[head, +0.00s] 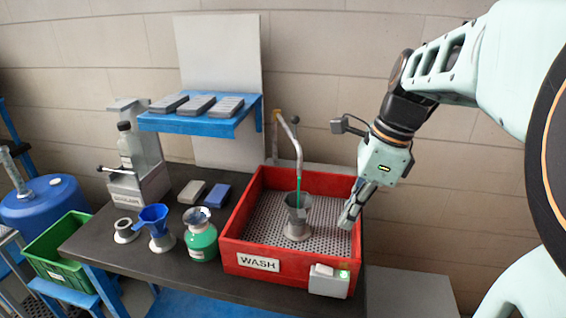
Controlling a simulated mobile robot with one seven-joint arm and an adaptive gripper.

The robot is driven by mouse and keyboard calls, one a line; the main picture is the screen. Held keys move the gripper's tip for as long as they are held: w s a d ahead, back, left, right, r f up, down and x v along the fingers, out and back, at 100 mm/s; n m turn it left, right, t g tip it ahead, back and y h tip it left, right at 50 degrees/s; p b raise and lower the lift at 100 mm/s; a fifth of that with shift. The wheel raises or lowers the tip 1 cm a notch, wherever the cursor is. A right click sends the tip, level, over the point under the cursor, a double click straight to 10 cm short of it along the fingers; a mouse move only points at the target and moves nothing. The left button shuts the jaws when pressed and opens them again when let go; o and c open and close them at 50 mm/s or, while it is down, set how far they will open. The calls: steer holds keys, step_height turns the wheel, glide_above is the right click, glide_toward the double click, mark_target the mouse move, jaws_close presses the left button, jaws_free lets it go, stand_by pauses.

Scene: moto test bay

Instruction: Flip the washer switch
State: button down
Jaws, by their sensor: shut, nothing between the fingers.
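The washer switch box (328,282) is a small grey box on the front right of the red wash basin (236,242). Its pale rocker (322,270) sits on top at the left, and a small green light (344,274) glows at its right. My gripper (347,218) is shut and empty. In the picture it is above the switch box, over the basin's right side, pointing down and apart from the switch. A grey metal cup (297,217) stands on the basin's perforated floor. A bent spout (292,136) stands over it, with a thin green stream or rod between them.
A dark bench (150,262) carries the basin. Left of it stand a green jar (201,238), a blue funnel (154,220), a grey ring (125,231) and two blocks. A blue shelf (220,124) hangs behind. The space in front of the switch looks clear.

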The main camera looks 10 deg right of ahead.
mark_target(321, 269)
steer(key=b+x, duration=0.1)
steer(key=x, duration=1.3)
